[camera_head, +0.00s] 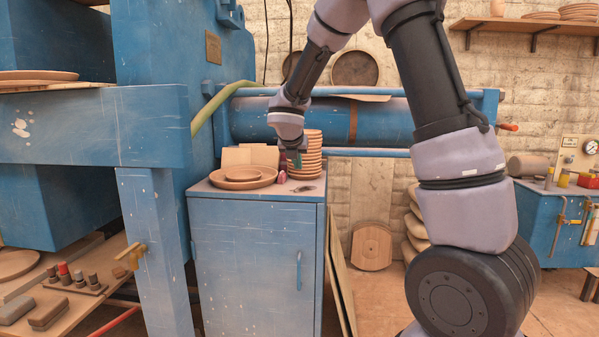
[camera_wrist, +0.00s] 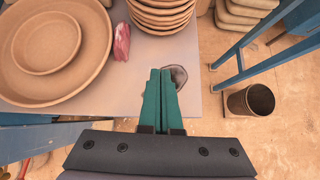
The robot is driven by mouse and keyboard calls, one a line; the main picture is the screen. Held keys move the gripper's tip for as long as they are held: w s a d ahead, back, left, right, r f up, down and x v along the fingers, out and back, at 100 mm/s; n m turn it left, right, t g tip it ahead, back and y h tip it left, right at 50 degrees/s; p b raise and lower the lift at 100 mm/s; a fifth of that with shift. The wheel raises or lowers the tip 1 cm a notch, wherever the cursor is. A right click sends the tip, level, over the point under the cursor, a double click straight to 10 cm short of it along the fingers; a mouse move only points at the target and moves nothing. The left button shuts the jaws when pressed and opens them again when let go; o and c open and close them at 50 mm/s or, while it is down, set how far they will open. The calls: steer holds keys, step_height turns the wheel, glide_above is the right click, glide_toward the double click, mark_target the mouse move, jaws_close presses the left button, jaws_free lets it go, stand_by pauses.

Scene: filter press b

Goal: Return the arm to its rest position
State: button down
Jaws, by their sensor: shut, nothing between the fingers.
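My arm reaches out over a blue cabinet (camera_head: 255,265), bent at the elbow, with its end pointing down. My gripper (camera_head: 296,163) is above the right part of the cabinet top, in front of a stack of clay dishes (camera_head: 311,160). In the wrist view my gripper (camera_wrist: 163,75) shows its two green fingers together, with nothing between them. A dark grey roundish patch or piece (camera_wrist: 179,76) lies on the cabinet top just beyond the fingertips, partly hidden by them.
A large clay plate holding a smaller dish (camera_head: 243,178) is on the cabinet's left. A pinkish-red object (camera_head: 282,177) lies between plate and stack. A blue press frame (camera_head: 150,125) stands left, and a blue cylinder (camera_head: 385,122) runs behind. A bucket (camera_wrist: 251,101) stands on the floor.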

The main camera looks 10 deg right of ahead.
steer(key=s+d+r+m+g+y, duration=0.1)
steer(key=s+d+r+m, duration=0.4)
steer(key=s+m, duration=0.4)
steer(key=s+d+r+m+g, duration=0.1)
steer(key=s+d+r+m, duration=0.3)
steer(key=s+m, duration=0.5)
steer(key=s+a+r+m+y, duration=0.1)
steer(key=s+m+y, duration=0.1)
steer(key=s+m, duration=0.6)
steer(key=s+a+r+m+y, duration=0.1)
steer(key=s+m+y, duration=0.1)
steer(key=s+m, duration=0.6)
steer(key=shift+s+a+m+t, duration=0.3)
steer(key=shift+s+m, duration=0.1)
steer(key=shift+m, duration=0.6)
steer(key=shift+r, duration=0.1)
